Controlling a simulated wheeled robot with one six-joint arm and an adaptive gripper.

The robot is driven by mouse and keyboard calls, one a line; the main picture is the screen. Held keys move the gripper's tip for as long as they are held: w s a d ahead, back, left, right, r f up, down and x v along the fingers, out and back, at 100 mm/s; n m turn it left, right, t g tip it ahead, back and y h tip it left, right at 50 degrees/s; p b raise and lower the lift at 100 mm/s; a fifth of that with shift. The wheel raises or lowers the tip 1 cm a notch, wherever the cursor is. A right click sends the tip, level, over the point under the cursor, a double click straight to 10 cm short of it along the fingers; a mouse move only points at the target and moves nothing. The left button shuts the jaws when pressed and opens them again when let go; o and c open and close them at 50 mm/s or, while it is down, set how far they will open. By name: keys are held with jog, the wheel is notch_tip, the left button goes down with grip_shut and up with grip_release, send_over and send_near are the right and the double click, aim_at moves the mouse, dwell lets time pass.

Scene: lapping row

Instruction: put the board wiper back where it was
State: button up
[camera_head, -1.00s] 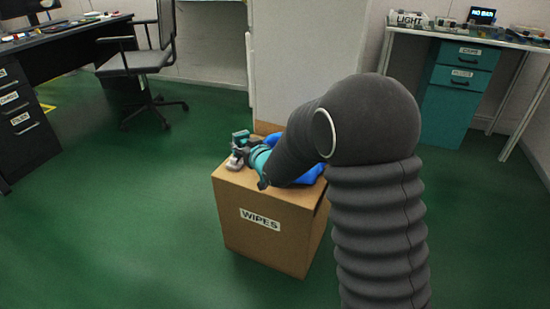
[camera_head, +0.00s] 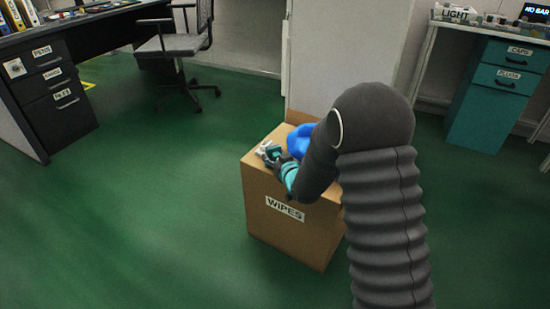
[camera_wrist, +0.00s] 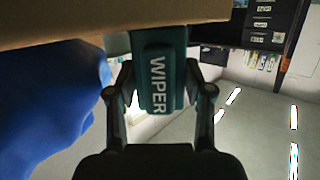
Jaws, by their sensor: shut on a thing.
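The board wiper is a dark teal block with the label WIPER (camera_wrist: 158,82). In the wrist view it sits between the two fingers of my gripper (camera_wrist: 160,100), which are shut on it. In the head view my gripper (camera_head: 270,156) shows small at the top of the brown WIPES carton (camera_head: 285,235), near its left edge, with a bit of the teal wiper (camera_head: 273,151) at its tip. I cannot tell whether the wiper touches the carton. My arm hides the right part of the carton top.
A blue thing (camera_head: 301,138) lies on the carton, close beside my gripper; it also fills the left of the wrist view (camera_wrist: 50,105). A pale wall or panel stands behind the carton. A dark desk and chair (camera_head: 180,45) stand back left, teal drawers (camera_head: 490,100) right. Green floor is clear at left.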

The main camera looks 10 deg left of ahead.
jog(key=o, duration=1.2)
jog(key=shift+f, duration=0.1)
jog(key=shift+r, duration=0.25)
jog(key=v, duration=1.2)
jog(key=shift+f, duration=0.1)
